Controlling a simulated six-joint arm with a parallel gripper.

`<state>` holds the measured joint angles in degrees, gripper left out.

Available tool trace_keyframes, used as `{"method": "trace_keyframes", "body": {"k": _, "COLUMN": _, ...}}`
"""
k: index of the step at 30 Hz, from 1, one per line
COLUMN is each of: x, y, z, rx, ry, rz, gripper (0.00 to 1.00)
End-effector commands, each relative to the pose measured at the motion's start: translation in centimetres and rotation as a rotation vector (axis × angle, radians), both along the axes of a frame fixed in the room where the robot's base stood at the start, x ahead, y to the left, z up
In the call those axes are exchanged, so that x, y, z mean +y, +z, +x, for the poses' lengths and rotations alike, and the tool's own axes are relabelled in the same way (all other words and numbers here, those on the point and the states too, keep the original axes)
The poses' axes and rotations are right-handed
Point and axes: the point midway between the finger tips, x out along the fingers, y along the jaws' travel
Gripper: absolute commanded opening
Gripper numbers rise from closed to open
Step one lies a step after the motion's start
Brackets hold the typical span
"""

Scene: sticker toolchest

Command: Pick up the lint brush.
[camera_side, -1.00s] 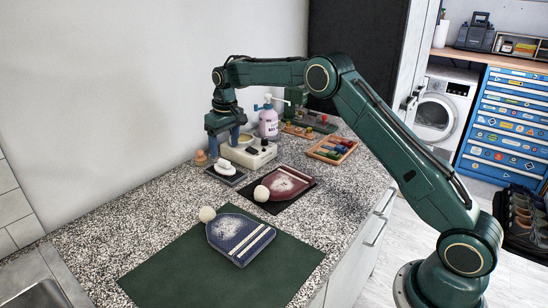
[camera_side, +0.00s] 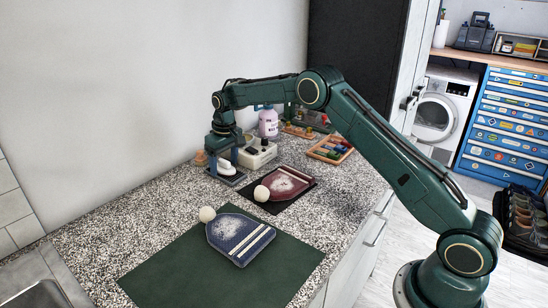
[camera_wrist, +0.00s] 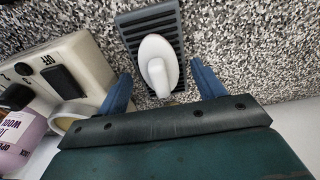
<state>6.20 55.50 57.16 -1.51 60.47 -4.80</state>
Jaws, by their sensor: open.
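The lint brush (camera_wrist: 157,59) appears to be the white oval piece with a raised knob-like handle. It rests on a dark ribbed tray (camera_wrist: 134,19) in the wrist view. In the side view the white brush (camera_side: 226,167) sits on its small dark tray (camera_side: 238,179), partly behind my fingers. My gripper (camera_wrist: 160,90) is open, with one blue finger on each side of the brush's near end. In the side view my gripper (camera_side: 222,168) points down at the brush. I cannot tell whether the fingers touch it.
A cream appliance with switches (camera_side: 258,155) stands close beside the tray, and a lilac bottle (camera_side: 268,122) stands behind it. The green mat (camera_side: 180,270) has bare room.

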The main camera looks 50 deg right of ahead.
Motion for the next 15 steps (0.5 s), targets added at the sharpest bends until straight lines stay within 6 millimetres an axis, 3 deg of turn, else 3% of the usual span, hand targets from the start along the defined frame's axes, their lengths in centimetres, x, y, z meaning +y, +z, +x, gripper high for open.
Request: {"method": "trace_keyframes", "body": {"k": 15, "x": 0.0, "y": -0.17, "z": 0.03, "rx": 0.0, "ry": 0.0, "rz": 0.0, "gripper": 0.68}}
